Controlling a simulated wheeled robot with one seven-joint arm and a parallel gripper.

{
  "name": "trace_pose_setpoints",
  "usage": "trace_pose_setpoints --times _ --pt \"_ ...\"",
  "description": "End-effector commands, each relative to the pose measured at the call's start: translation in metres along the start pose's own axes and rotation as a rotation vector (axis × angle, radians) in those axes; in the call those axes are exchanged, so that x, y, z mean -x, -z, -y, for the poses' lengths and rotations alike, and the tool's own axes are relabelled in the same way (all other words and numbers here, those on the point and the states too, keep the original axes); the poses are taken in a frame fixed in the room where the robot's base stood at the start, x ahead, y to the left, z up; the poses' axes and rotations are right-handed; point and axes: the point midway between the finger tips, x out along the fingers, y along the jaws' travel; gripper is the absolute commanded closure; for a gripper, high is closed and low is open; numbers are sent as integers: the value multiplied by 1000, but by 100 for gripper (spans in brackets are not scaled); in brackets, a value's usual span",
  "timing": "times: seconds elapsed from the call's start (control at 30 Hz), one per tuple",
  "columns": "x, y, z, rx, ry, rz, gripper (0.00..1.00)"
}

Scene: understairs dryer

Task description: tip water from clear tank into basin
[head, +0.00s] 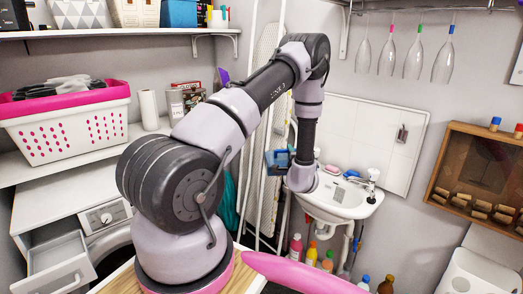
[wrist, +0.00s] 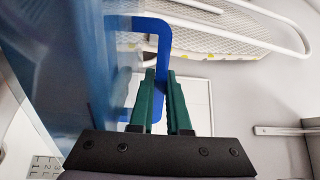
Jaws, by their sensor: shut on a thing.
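The clear tank (wrist: 62,75) fills the left of the wrist view as a blue-tinted, see-through wall. Its blue handle (wrist: 148,24) loops out to the right. My gripper (wrist: 162,82) has its two green fingers shut on the upright bar of that handle. In the head view a small blue part of the tank (head: 277,161) shows beside the end of my arm, left of the basin; the rest and my fingers are hidden. I cannot tell the water level. The white basin (head: 336,198) is on the wall at the back, with a tap (head: 371,178) at its right.
A pink soap (head: 332,169) and a blue item lie at the basin's back edge. Several bottles (head: 311,253) stand under it. A folded ironing board (head: 263,75) leans behind my arm. Glasses (head: 413,55) hang above right, and a wooden cabinet (head: 476,178) is at the right.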

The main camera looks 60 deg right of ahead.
Motion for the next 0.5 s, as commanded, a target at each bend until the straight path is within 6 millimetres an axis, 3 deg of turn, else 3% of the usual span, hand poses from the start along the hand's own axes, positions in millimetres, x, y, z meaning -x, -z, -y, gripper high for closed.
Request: trace_pose_setpoints --times 0.03,0.2,0.5 --pt "6 17 2 1 5 -29 100" --pt "22 52 4 1 5 -90 100" --pt "31 68 0 -1 4 -118 100"
